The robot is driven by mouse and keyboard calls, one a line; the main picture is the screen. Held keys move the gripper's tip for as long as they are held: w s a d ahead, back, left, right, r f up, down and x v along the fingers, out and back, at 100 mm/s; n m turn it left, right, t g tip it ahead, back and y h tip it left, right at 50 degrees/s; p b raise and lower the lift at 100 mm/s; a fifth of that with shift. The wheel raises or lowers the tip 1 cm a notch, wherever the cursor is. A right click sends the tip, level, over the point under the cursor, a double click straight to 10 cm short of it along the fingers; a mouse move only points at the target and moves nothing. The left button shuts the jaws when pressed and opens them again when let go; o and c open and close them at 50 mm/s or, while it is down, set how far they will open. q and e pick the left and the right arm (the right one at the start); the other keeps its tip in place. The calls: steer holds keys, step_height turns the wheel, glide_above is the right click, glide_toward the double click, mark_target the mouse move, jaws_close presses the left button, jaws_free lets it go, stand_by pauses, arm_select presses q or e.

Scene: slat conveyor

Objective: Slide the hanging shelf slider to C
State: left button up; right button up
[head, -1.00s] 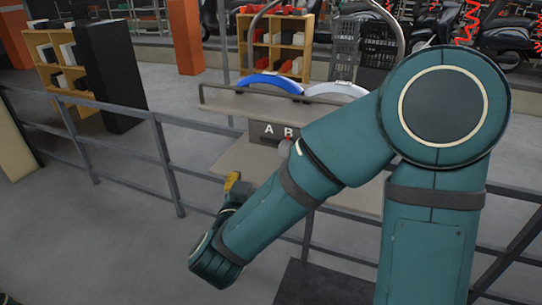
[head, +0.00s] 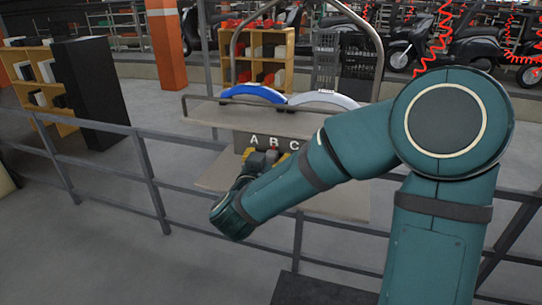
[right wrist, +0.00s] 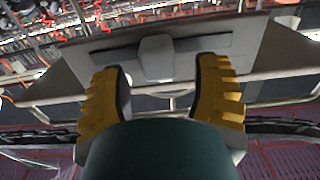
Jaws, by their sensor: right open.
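The hanging shelf (head: 215,118) has a dark panel (head: 250,137) under its upper board, marked A, B and C. In the right wrist view, the slider is a pale grey knob (right wrist: 157,60) on a dark horizontal slot in the panel. My right gripper (head: 265,156) is at the panel, below the letters. Its yellow fingers are open, one on each side of the knob, with a visible gap on both sides in the right wrist view (right wrist: 160,72). In the head view the gripper largely hides the slider, so its exact letter is unclear. My left gripper is out of view.
A blue curved part (head: 252,93) and a white curved part (head: 323,98) lie on the upper board. The lower board (head: 335,203) hangs beneath the panel. A grey railing (head: 147,180) runs across in front of the shelf.

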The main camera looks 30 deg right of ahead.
steer(key=shift+x, duration=0.8)
steer(key=shift+c, duration=0.2)
jaws_close()
